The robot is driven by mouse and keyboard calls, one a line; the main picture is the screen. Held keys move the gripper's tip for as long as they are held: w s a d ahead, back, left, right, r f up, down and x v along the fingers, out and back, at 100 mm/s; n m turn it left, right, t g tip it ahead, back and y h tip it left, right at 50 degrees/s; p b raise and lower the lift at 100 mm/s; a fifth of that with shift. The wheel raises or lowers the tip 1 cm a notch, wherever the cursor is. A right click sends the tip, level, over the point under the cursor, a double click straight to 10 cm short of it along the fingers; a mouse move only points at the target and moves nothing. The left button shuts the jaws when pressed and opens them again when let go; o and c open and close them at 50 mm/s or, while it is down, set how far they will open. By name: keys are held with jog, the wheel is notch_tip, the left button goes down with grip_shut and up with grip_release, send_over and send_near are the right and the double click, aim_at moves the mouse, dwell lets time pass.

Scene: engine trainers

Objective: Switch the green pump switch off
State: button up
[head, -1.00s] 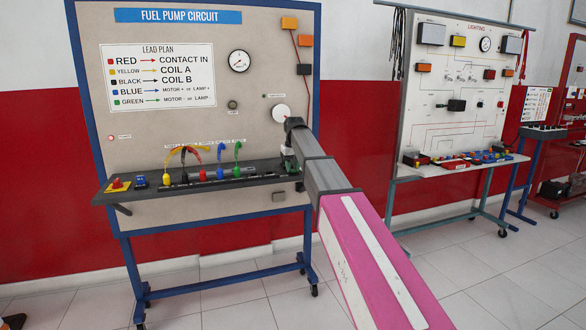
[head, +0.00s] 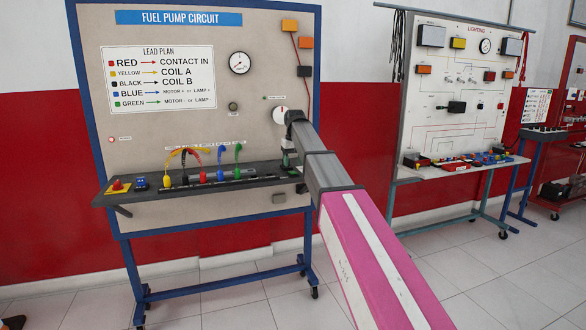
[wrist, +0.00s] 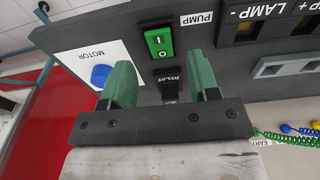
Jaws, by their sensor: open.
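The green pump switch (wrist: 159,40) shows in the wrist view, a rocker marked I and O set in the dark panel next to the PUMP label. Which side of it is pressed I cannot tell. In the head view my gripper (head: 288,160) is at the right end of the bench's dark shelf (head: 255,180), and my arm hides the switch there.
A RELAY-labelled part (wrist: 168,77) lies between the fingers, and a blue knob (wrist: 101,75) on a white MOTOR plate is to the left. Coloured leads (head: 203,165) and a red stop button (head: 117,185) stand along the shelf. A lighting trainer (head: 460,100) stands to the right.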

aim_at(294, 172)
notch_tip(294, 172, up, 7)
jog(key=shift+s+r, duration=0.15)
jog(key=shift+s, duration=0.2)
jog(key=shift+d, duration=0.15)
